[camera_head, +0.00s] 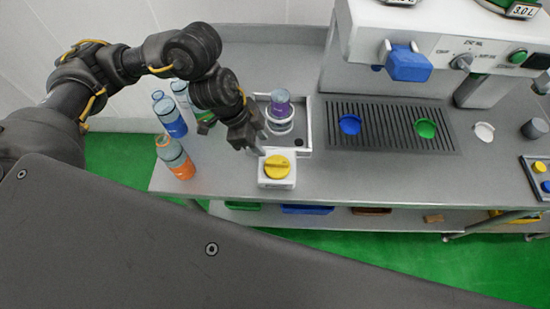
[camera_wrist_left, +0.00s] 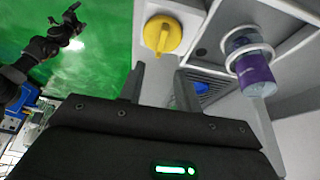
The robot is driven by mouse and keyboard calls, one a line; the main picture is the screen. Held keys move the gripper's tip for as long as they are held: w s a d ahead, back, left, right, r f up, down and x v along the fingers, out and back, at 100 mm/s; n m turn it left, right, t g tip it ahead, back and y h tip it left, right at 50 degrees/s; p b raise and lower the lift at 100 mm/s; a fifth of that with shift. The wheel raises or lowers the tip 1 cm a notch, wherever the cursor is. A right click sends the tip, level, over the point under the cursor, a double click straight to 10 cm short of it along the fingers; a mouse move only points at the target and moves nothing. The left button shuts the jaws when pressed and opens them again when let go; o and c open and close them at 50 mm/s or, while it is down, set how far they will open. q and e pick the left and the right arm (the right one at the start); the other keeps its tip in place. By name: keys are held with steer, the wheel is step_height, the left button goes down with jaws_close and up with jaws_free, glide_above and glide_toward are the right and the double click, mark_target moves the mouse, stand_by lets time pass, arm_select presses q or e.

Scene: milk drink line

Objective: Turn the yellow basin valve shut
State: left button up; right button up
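The yellow basin valve (camera_head: 277,166) is a round knob with a raised grip bar, on a white block at the front edge of the counter. In the left wrist view it shows beyond the fingertips (camera_wrist_left: 163,35). My left gripper (camera_head: 258,146) is just behind and left of the valve, apart from it. In the left wrist view its two fingers (camera_wrist_left: 160,82) stand apart with nothing between them. The basin (camera_head: 305,138) is behind the valve. My right gripper (camera_wrist_left: 72,24) shows small at the upper left of the left wrist view, its fingers unclear.
A purple bottle (camera_head: 280,103) stands in a white ring in the basin. Several blue and orange bottles (camera_head: 175,158) stand left of my left gripper. A dark drip grate (camera_head: 385,128) with blue and green discs is to the right, under a white dispenser (camera_head: 440,45).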

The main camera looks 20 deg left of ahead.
mark_target(277, 162)
arm_select(q)
steer(key=x, duration=1)
steer(key=shift+f, duration=0.4)
jaws_close()
